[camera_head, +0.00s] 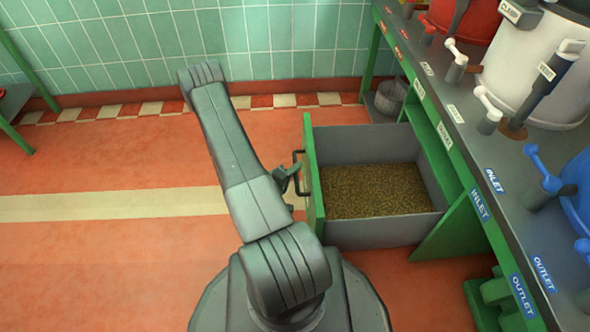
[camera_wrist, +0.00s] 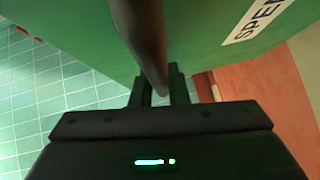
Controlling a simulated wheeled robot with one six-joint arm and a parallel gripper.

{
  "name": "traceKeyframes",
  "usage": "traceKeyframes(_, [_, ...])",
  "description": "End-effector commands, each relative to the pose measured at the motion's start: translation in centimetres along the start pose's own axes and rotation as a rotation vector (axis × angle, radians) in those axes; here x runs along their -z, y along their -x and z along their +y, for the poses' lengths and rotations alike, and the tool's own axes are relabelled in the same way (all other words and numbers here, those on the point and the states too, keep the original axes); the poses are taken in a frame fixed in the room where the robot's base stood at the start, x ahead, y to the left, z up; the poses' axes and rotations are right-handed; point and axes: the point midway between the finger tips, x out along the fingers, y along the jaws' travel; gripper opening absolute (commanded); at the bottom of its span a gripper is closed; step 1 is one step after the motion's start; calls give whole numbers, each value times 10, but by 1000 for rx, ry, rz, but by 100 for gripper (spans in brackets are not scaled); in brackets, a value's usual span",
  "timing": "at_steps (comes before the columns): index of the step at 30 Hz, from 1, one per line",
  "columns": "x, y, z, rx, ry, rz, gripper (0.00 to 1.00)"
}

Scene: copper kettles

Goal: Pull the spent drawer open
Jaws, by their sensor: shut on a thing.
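The spent drawer (camera_head: 345,233) is pulled well out from under the counter. It is a grey box with a green front (camera_head: 312,180), holding brown grain-like spent material (camera_head: 370,190). A dark bar handle (camera_head: 298,172) stands on the outer side of the front. My gripper (camera_head: 286,178) is at the handle, partly hidden by my arm. In the wrist view, the dark handle (camera_wrist: 148,45) runs down between my gripper's fingers (camera_wrist: 160,88), which are shut on it. Part of a white label (camera_wrist: 258,20) reading "SPE" shows on the green drawer front there.
The counter (camera_head: 470,160) runs along the right with vessels and valve levers, including a white vessel (camera_head: 535,75) and a blue lever (camera_head: 543,170). A grey bucket (camera_head: 391,96) stands beyond the drawer. The red floor (camera_head: 110,160) to the left is clear.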

Motion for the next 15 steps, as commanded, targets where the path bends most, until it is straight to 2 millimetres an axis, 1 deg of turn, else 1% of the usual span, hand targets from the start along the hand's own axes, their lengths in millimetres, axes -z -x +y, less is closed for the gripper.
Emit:
traceKeyframes(5, [0,0,0,1,0,0,0])
traceKeyframes(6, [0,0,0,1,0,0,20])
traceKeyframes(8, [0,0,0,1,0,0,32])
traceKeyframes(9, [0,0,0,1,0,0,36])
traceKeyframes(15, [0,0,0,0,0,0,36])
